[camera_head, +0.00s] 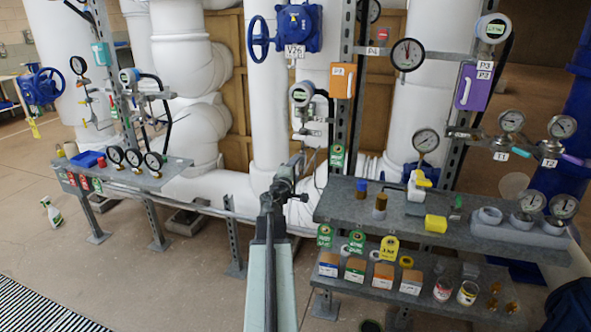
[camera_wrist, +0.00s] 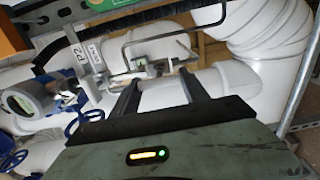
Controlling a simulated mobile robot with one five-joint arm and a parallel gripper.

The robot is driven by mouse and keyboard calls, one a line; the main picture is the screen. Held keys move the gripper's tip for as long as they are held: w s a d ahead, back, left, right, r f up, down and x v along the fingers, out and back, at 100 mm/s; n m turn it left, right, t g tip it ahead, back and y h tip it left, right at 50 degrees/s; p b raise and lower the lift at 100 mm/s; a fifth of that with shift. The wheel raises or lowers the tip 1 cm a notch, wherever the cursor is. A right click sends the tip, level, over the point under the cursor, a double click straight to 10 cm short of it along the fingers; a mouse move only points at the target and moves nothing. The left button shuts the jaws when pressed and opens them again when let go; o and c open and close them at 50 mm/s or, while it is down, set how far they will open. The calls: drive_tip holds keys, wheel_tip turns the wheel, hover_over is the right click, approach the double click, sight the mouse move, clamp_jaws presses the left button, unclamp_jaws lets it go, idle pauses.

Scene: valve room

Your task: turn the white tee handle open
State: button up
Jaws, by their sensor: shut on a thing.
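My gripper (camera_head: 297,160) reaches up to the small valve manifold (camera_head: 309,128) under a round transmitter (camera_head: 301,93) in the head view. In the wrist view, my gripper's two dark fingers (camera_wrist: 160,78) stand a little apart, their tips at a small pale fitting on the manifold. They are shut on the white tee handle (camera_wrist: 157,68), of which only a small part shows. Its turn angle cannot be told. In the head view the handle is too small and too covered by my gripper to make out.
A grey wire loop (camera_wrist: 175,38) and a tag (camera_wrist: 80,52) are close to the fingers. A grey shelf (camera_head: 340,205) with gauges and small parts stands to the right. Large white pipes (camera_head: 268,90) stand behind. A blue handwheel (camera_head: 258,40) is above left.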

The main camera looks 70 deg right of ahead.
drive_tip(key=o, duration=1.4)
drive_tip(key=shift+s, duration=0.1)
drive_tip(key=a, duration=0.7)
drive_tip(key=shift+s+a, duration=0.15)
drive_tip(key=shift+a, duration=0.2)
